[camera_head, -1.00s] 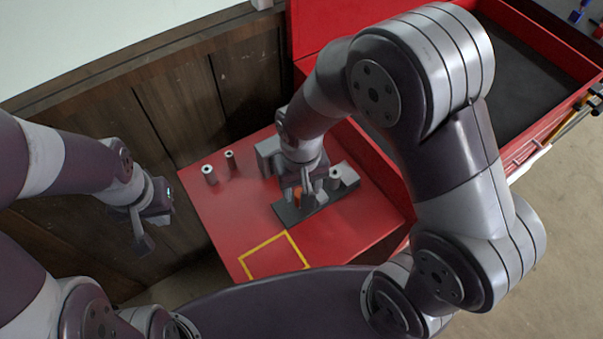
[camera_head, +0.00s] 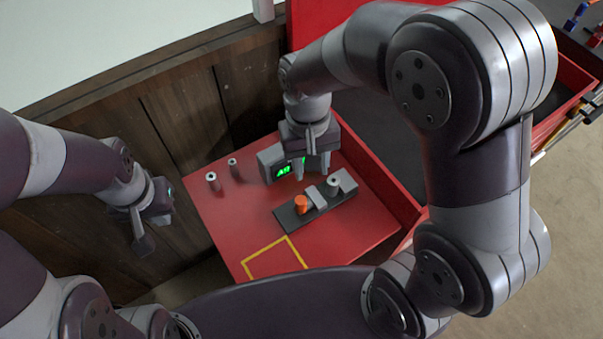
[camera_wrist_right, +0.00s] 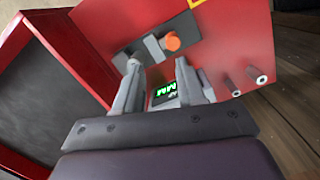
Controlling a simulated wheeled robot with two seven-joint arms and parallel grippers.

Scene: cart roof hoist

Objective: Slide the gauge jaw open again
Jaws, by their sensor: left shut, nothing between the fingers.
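The gauge is a dark base plate (camera_head: 289,220) on the red worktop. It carries an orange knob (camera_head: 301,203), a grey sliding jaw (camera_head: 316,197) and a grey end block (camera_head: 347,181). A small grey cylinder (camera_head: 333,183) sits between jaw and block; I cannot tell whether the jaw touches it. Knob (camera_wrist_right: 172,41) and jaw (camera_wrist_right: 153,46) also show in the right wrist view. My right gripper (camera_head: 313,174) is open and empty, behind the gauge and in front of the grey readout box (camera_head: 272,165) with green digits. My left gripper (camera_head: 143,244) is shut and empty, left of the worktop.
Two grey cylinders, one (camera_head: 212,181) and another (camera_head: 233,165), stand on the worktop's left part. A yellow square outline (camera_head: 276,257) marks its bare front. A red open drawer (camera_head: 408,205) lies to the right. A dark wooden wall (camera_head: 180,110) stands behind.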

